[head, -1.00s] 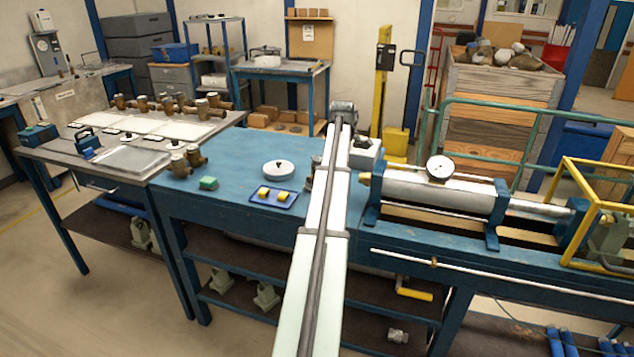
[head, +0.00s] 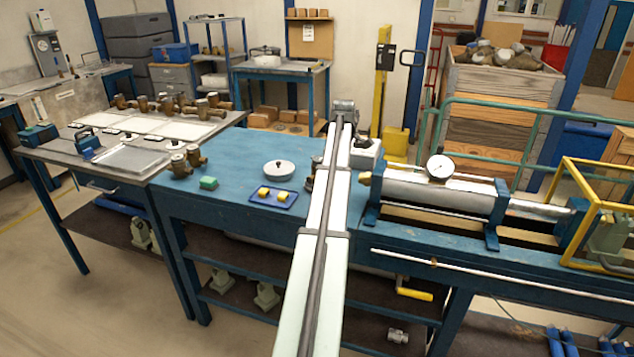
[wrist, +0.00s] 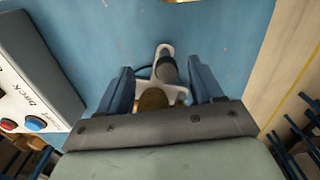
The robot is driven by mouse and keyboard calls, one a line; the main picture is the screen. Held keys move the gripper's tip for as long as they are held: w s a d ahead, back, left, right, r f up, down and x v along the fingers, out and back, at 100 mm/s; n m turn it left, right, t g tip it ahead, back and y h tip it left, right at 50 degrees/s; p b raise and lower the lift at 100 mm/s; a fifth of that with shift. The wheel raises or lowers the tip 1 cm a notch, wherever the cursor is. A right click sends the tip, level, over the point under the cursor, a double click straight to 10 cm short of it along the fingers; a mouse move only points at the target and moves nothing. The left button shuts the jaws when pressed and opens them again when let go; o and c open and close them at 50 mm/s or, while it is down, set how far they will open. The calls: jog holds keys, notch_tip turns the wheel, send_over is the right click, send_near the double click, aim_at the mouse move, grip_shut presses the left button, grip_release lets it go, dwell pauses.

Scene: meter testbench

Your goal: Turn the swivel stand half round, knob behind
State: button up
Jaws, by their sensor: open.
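What I take to be the swivel stand (wrist: 183,94) shows in the wrist view as a pale plate on the blue bench top, between my fingers. A grey, rounded upright knob (wrist: 165,68) stands on its far part. A round brass piece (wrist: 152,100) sits nearer my palm. My gripper (wrist: 165,85) is open, with one blue finger to each side of the stand; I cannot tell whether either touches it. The palm hides the near part. In the head view my arm covers most of this spot, and only a brownish bit shows beside it.
A box with red and blue buttons (wrist: 38,75) is close on the left in the wrist view. In the head view, a white round lidded thing (head: 278,169), a blue tray with yellow blocks (head: 285,202) and a green block (head: 209,183) lie left of my arm. A gauge cylinder (head: 435,190) is right.

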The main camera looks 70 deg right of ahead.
jog(key=shift+s+d, duration=0.1)
jog(key=shift+d, duration=0.3)
jog(key=shift+d, duration=0.1)
